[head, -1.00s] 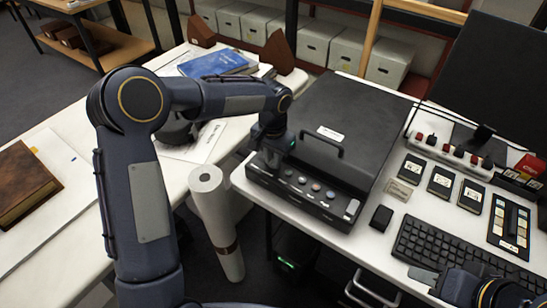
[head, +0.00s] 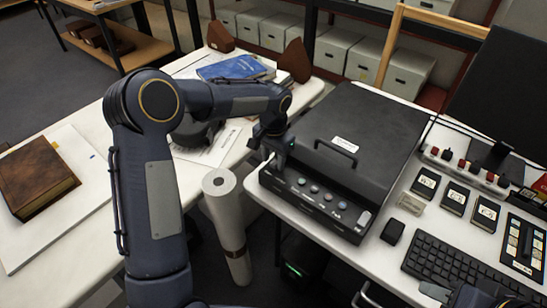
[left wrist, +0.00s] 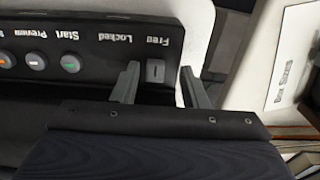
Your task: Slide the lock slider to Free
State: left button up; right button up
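The scanner (head: 345,135) is a large black flatbed box with a lid handle and a row of round buttons on its front panel. The lock slider (left wrist: 156,70) is a small grey block at the panel's end, beside the printed words Free and Locked; it lies nearer Free. My left gripper (left wrist: 160,87) is open, with one finger on each side of the slider and a visible gap to each. In the head view my left gripper (head: 272,150) is at the scanner's left front corner and hides the slider.
A white paper roll (head: 226,225) stands in the gap between the two tables. A keyboard (head: 465,270), a small black mouse (head: 392,231) and several labelled black cards lie right of the scanner. A brown book (head: 37,177) lies on the left table.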

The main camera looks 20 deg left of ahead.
aim_at(273, 161)
pick_arm(q)
notch_tip(273, 161, up, 7)
jog(key=shift+r, duration=0.4)
dwell(0.4)
